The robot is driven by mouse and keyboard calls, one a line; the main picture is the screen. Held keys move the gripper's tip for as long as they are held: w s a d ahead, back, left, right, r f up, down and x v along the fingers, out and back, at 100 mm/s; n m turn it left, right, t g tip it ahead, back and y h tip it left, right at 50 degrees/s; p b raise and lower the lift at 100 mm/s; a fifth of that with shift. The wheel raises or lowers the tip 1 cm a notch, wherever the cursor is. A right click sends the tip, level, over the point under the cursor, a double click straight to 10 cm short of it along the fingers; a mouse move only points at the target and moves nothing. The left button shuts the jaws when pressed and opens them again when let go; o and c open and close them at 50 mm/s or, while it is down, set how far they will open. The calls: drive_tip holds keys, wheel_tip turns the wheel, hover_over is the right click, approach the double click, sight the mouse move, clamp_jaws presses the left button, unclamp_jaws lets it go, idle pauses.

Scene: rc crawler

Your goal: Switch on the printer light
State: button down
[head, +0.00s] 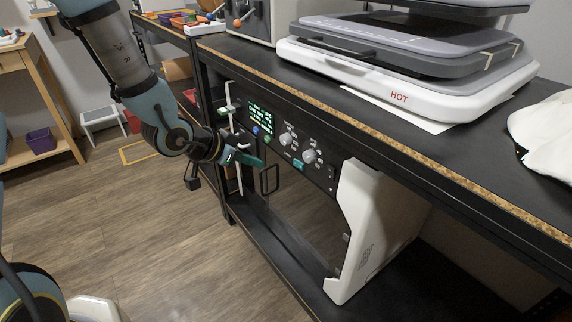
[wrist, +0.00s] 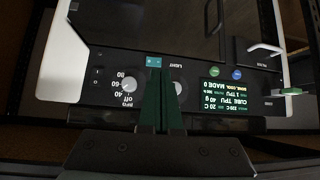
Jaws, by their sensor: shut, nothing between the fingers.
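The printer (head: 355,215) has a white side and a black control panel, and stands on the shelf under the bench. Its small teal switch (head: 298,163) sits at the panel's lower edge beside two knobs. In the upside-down wrist view the switch (wrist: 153,61), near the word LIGHT, lies just past the fingertips. My gripper (head: 262,163) is in front of the panel, left of the switch. In the wrist view its green fingers (wrist: 160,84) are shut and empty, pointing at the panel. I cannot tell whether they touch it. The printer's window looks dark.
Knobs (wrist: 129,84) and (wrist: 178,87) flank the fingers. A lit screen (head: 262,117), blue and green buttons, and a door handle (head: 270,180) are close by. A heat press (head: 400,80) marked HOT stands on the bench above. The floor at the left is mostly clear.

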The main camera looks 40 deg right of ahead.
approach(294, 164)
wheel_tip(294, 164, down, 4)
drive_tip(key=shift+w+d+f, duration=0.1)
drive_tip(key=shift+d, duration=1)
drive_tip(key=shift+d+f, duration=0.15)
drive_tip(key=shift+d, duration=0.9)
drive_tip(key=shift+d, duration=0.3)
